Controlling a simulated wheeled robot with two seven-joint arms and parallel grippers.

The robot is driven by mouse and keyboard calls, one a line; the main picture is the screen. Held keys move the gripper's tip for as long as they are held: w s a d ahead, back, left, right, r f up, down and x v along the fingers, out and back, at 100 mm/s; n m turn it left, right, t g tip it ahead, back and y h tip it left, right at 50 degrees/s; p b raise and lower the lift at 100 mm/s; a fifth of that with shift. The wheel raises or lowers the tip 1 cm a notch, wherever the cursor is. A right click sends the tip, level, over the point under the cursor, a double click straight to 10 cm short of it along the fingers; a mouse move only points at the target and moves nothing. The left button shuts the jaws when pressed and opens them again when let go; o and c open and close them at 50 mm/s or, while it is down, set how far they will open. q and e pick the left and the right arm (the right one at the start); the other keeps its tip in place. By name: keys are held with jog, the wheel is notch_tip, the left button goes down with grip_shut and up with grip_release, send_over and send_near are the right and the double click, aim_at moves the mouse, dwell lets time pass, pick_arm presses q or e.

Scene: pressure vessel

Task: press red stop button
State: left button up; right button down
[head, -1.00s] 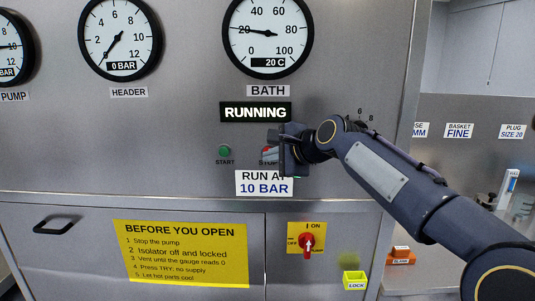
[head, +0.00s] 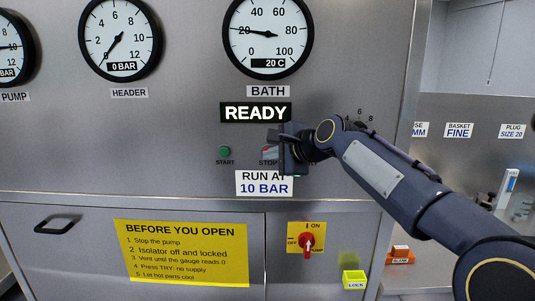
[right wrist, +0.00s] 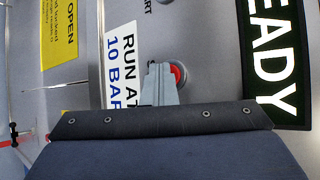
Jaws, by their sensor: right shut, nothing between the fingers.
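The red stop button (right wrist: 177,74) shows in the right wrist view, partly hidden behind my right gripper's fingers. In the head view the STOP label (head: 268,162) shows just left of the gripper, and the button is mostly hidden. My right gripper (head: 284,152) is shut and empty, at the panel in front of the button; its fingertips (right wrist: 157,72) overlap the button's edge in the wrist view. I cannot tell whether they touch it. The display (head: 255,112) above reads READY. My left gripper is not in view.
A green START button (head: 224,152) is left of the gripper. A RUN AT 10 BAR sign (head: 265,183) is below. A red isolator switch (head: 307,242) sits lower on a yellow plate. A yellow LOCK box (head: 354,280) is at lower right. Gauges (head: 268,33) line the top.

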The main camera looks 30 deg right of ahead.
jog(key=shift+s, duration=0.15)
jog(key=shift+s+a, duration=0.1)
jog(key=shift+s, duration=0.05)
jog(key=shift+s+a, duration=0.1)
jog(key=s+a, duration=0.2)
jog(key=s, duration=0.1)
jog(key=s+a, duration=0.1)
jog(key=s, duration=0.1)
dwell(0.4)
dwell(0.6)
jog(key=s+a+f+n+g+y, duration=0.1)
jog(key=s+a+f+n+g, duration=0.2)
jog(key=s+f+n, duration=0.6)
jog(key=s+a+f+n+g+y, duration=0.1)
jog(key=s+a+f+n+g, duration=0.3)
jog(key=s+f, duration=1.3)
jog(key=a+n, duration=0.4)
jog(key=n, duration=0.1)
jog(key=shift+f, duration=0.4)
